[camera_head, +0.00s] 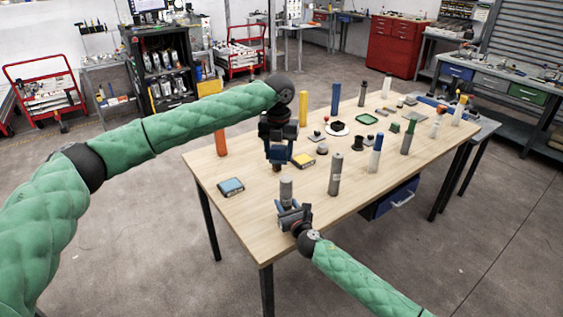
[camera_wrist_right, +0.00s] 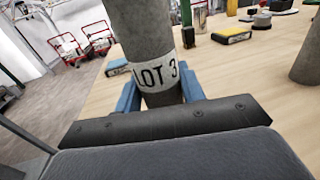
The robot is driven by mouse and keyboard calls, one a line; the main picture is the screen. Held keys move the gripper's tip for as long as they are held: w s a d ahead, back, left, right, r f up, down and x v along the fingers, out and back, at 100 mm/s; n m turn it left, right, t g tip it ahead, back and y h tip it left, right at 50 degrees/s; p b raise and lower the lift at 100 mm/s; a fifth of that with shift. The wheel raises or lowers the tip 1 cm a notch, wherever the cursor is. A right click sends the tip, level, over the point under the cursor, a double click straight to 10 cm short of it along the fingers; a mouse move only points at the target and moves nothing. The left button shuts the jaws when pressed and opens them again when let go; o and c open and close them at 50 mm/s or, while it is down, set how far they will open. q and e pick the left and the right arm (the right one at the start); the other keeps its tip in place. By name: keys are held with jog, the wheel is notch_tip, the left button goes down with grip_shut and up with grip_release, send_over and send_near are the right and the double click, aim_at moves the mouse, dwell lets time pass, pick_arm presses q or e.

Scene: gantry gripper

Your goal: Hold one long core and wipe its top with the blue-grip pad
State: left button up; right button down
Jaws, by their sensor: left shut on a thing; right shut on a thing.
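A grey long core (camera_head: 286,190) stands upright in my right gripper (camera_head: 293,214). In the right wrist view, the core (camera_wrist_right: 141,28) fills the middle, with a white "LOT 3" band just above the blue fingers; its top is out of frame. My right gripper is shut on its lower part, near the table's front edge. My left gripper (camera_head: 277,158) points down, behind and above the core's top, apart from it. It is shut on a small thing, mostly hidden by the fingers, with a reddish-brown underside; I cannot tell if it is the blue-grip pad.
The wooden table (camera_head: 257,219) carries a flat blue block (camera_head: 231,187), a yellow block (camera_head: 303,161) and an orange cylinder (camera_head: 221,142). Another grey core (camera_head: 335,175) stands right of the held one. Several cylinders and small parts crowd the right half. The front left is clear.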

jog(key=c, duration=0.8)
grip_release()
jog(key=shift+o, duration=0.2)
jog(key=v, duration=1.2)
